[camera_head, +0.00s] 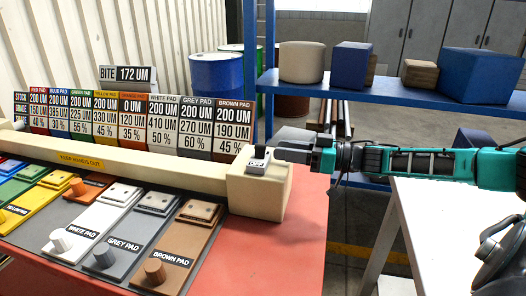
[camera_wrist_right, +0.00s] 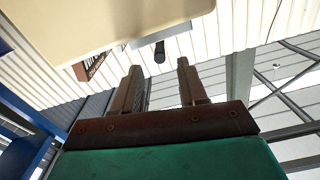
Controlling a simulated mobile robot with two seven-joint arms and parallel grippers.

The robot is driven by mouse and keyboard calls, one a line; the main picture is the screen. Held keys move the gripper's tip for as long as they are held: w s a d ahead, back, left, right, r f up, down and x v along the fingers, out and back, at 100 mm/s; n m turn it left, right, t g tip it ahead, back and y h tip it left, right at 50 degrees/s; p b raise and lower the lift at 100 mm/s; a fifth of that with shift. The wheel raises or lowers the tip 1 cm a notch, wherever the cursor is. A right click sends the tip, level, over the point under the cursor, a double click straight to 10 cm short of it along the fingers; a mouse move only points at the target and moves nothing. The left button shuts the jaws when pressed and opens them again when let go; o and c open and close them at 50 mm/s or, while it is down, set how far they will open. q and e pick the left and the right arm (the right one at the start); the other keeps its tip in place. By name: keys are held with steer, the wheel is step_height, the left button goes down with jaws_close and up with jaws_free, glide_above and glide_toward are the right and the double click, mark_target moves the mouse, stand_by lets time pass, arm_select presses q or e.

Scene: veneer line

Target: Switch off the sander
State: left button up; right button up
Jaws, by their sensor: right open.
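The sander's cream beam (camera_head: 130,165) bears a "KEEP HANDS OUT" label and ends at the right in a cream block (camera_head: 262,195). On top of this block is a small switch with a plate (camera_head: 257,165) reading "OFF". My right gripper (camera_head: 280,150) reaches in from the right, its fingertips right beside the switch; I cannot tell whether they touch it. In the right wrist view the two fingers (camera_wrist_right: 158,78) are apart with nothing between them. A short dark lever (camera_wrist_right: 159,52) stands just beyond the fingertips, below a cream surface. My left gripper is not in view.
Coloured pad plates with knobs, such as the brown pad (camera_head: 178,250), line the red table (camera_head: 285,255). Grade cards (camera_head: 170,125) stand behind the beam. A blue shelf (camera_head: 400,92) holds blocks at the back. A white table (camera_head: 440,215) stands at right.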

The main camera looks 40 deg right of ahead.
mark_target(263, 147)
steer(key=shift+x, duration=3.1)
steer(key=shift+d, duration=0.1)
jaws_close()
